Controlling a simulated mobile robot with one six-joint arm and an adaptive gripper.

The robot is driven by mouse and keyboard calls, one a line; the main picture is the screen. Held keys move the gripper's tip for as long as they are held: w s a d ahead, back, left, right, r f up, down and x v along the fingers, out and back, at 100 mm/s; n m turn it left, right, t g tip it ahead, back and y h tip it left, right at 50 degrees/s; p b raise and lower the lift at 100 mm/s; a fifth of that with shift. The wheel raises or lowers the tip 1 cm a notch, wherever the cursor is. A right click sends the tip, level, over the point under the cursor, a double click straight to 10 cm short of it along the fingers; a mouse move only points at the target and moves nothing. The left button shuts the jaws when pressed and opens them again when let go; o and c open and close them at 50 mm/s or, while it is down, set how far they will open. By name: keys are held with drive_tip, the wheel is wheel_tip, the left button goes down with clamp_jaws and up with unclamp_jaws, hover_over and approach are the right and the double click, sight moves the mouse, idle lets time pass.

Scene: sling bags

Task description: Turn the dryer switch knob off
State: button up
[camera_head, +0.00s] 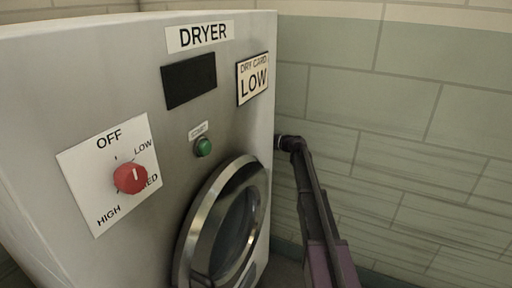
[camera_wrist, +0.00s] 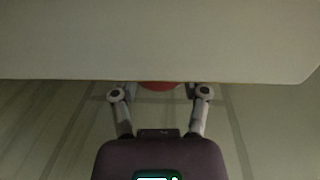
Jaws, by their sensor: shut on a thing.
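The dryer's red knob (camera_head: 130,179) sits on a white plate (camera_head: 85,182) marked OFF, LOW, MED and HIGH. My gripper's fingers do not show in the head view.
The dryer (camera_head: 140,75) has a dark display (camera_head: 188,81), a "DRY CARD LOW" sign (camera_head: 253,78), a green button (camera_head: 203,147) and a round door (camera_head: 228,228). A tiled wall (camera_head: 400,130) stands at the right, with my arm between it and the dryer.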

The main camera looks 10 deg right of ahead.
drive_tip(key=t+y+b, duration=0.2)
drive_tip(key=b, duration=0.3)
drive_tip(key=f+t+y+b, duration=0.1)
drive_tip(key=y+b, duration=0.2)
drive_tip(key=b, duration=0.1)
drive_tip(key=shift+w+a+t+b, duration=0.15)
drive_tip(key=shift+t+b, duration=0.25)
drive_tip(key=t+y+b, duration=0.1)
drive_tip(key=y+b, duration=0.1)
drive_tip(key=b, duration=0.1)
drive_tip(key=shift+a, duration=0.1)
drive_tip(key=shift+r+t+y+b, duration=0.1)
drive_tip(key=shift+t+y+b, duration=0.3)
drive_tip(key=shift+t+b, duration=0.15)
drive_tip(key=shift+r, duration=0.1)
drive_tip(key=o, duration=1.2)
drive_tip(key=shift+c, duration=0.2)
drive_tip(key=shift+r+p, duration=0.1)
drive_tip(key=shift+p, duration=0.2)
